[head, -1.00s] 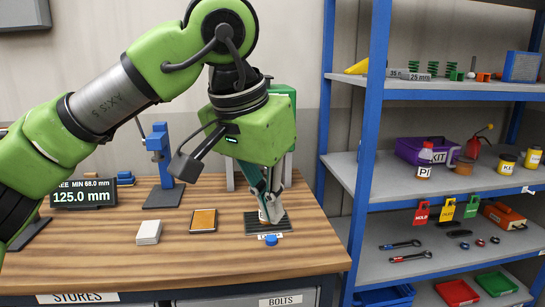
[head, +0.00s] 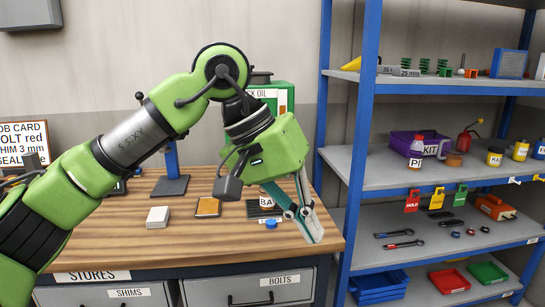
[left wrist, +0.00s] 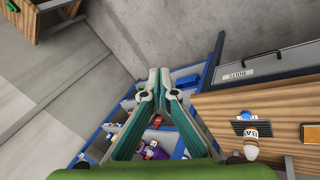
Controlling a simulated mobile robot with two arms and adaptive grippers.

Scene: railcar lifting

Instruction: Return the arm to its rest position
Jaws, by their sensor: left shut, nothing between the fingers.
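My left arm, green with a dark grey link, comes in from the left of the head view. Its gripper (head: 312,232) hangs over the front right corner of the wooden bench (head: 130,240), tilted down to the right. The fingers are shut with nothing between them; the left wrist view also shows the fingertips (left wrist: 158,72) together and empty. A small white container (head: 268,200) lettered "BA" stands on a dark pad behind the gripper, partly hidden by it. It also shows in the left wrist view (left wrist: 251,148), apart from the fingers. My right gripper is not in view.
A white block (head: 158,217) and an orange-brown pad (head: 208,207) lie on the bench. The bench's front left top is clear.

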